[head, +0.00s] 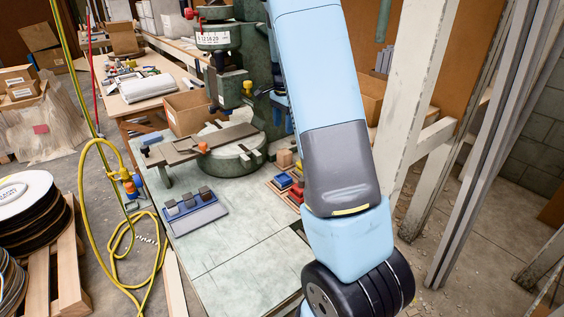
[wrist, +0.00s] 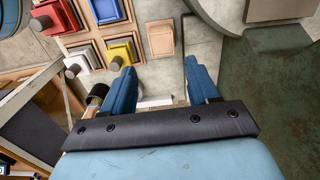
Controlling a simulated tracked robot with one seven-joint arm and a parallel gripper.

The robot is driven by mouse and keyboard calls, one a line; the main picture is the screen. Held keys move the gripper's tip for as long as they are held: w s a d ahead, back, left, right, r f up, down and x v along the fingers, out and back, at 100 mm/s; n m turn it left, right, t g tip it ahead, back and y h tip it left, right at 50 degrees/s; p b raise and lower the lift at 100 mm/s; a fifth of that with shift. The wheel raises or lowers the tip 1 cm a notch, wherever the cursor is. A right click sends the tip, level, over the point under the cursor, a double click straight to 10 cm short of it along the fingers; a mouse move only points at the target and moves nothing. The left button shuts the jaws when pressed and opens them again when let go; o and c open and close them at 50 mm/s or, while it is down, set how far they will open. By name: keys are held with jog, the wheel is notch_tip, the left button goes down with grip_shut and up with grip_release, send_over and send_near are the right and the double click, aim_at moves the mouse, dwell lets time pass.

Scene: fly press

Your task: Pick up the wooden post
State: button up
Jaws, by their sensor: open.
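A pale wooden block, the likely wooden post (head: 284,158), stands on the green press table just right of the round press base in the head view. In the wrist view its square, light-brown top (wrist: 160,38) shows beyond the fingertips, near the top middle. My gripper (wrist: 159,66) is open, with its two blue fingers apart and nothing clearly held. The block lies ahead of the gap between the fingers, apart from them. A pale object partly shows low between the fingers.
Red (wrist: 88,56), yellow (wrist: 121,50) and blue (wrist: 58,16) blocks sit in wooden-edged places left of the block. The round press base (head: 228,153) stands beside it. A blue tray (head: 194,212) lies nearer, left; the table front is clear. A white upright (head: 415,95) stands right.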

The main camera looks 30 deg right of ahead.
aim_at(285, 152)
jog(key=f, duration=1.4)
jog(key=shift+w+d+f, duration=0.15)
jog(key=shift+d+f, duration=0.2)
jog(key=shift+c, duration=0.4)
jog(key=c, duration=0.7)
